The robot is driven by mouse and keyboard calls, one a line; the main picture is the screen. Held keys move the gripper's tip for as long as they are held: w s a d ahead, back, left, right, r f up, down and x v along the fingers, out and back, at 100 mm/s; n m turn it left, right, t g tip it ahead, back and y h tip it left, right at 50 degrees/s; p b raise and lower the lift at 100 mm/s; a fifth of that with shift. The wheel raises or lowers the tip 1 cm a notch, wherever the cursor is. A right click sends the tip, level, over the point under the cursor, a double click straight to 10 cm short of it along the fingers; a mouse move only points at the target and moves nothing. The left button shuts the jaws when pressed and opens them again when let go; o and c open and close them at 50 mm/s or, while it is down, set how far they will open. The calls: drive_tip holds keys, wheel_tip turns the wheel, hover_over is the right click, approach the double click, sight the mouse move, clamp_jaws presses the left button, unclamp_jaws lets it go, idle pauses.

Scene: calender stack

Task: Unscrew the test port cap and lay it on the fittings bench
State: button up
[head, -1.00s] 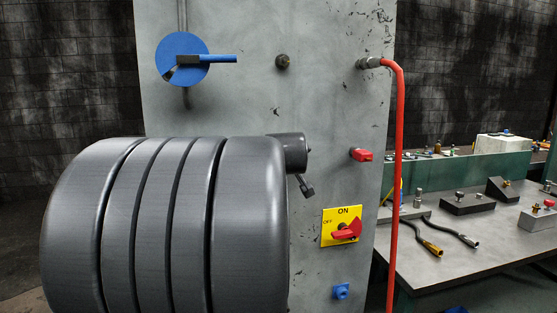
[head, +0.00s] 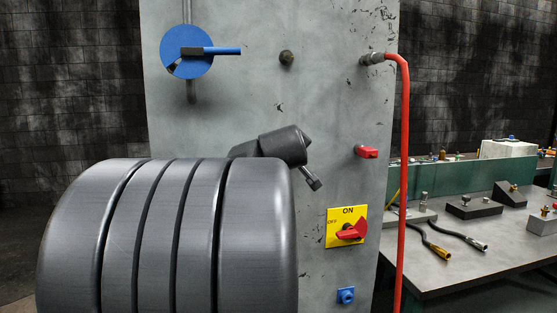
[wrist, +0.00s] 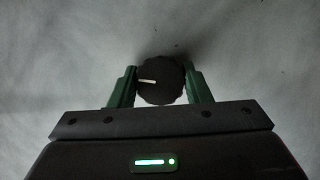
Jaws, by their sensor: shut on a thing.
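A dark round cap (wrist: 166,92) with a ribbed edge and a short white mark is in the wrist view. My gripper (wrist: 160,86) is shut on it, one green finger on each side. A pale grey surface lies behind the cap. I cannot tell from this view whether the cap is still on its port. In the head view my arm fills the lower left, and my gripper and the held cap do not show. The fittings bench (head: 440,272) stands at the right, with a grey top.
A red hose (head: 402,170) hangs before the bench. Small fittings and hoses lie on the bench.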

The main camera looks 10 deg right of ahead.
drive_tip(key=shift+f+n+t+h+b, duration=0.1)
drive_tip(key=shift+n+t+h+b, duration=0.4)
drive_tip(key=shift+b, duration=1.15)
drive_tip(key=shift+n+g+h+b, duration=0.15)
drive_tip(key=shift+n+b, duration=0.65)
drive_tip(key=shift+b, duration=0.85)
drive_tip(key=shift+n+t+h+b, duration=0.25)
drive_tip(key=shift+n+b, duration=0.15)
drive_tip(key=shift+b, duration=0.3)
drive_tip(key=shift+n+b, duration=0.6)
drive_tip(key=shift+b, duration=0.7)
drive_tip(key=shift+n+t+b, duration=0.3)
drive_tip(key=shift+n+h+b, duration=0.3)
drive_tip(key=shift+b, duration=0.35)
drive_tip(key=shift+n+b, duration=0.4)
drive_tip(key=shift+b, duration=0.25)
drive_tip(key=shift+n+t, duration=0.3)
drive_tip(key=shift+n+t+b, duration=0.3)
drive_tip(key=shift+n+b, duration=0.4)
drive_tip(key=shift+b, duration=0.55)
drive_tip(key=shift+n, duration=0.3)
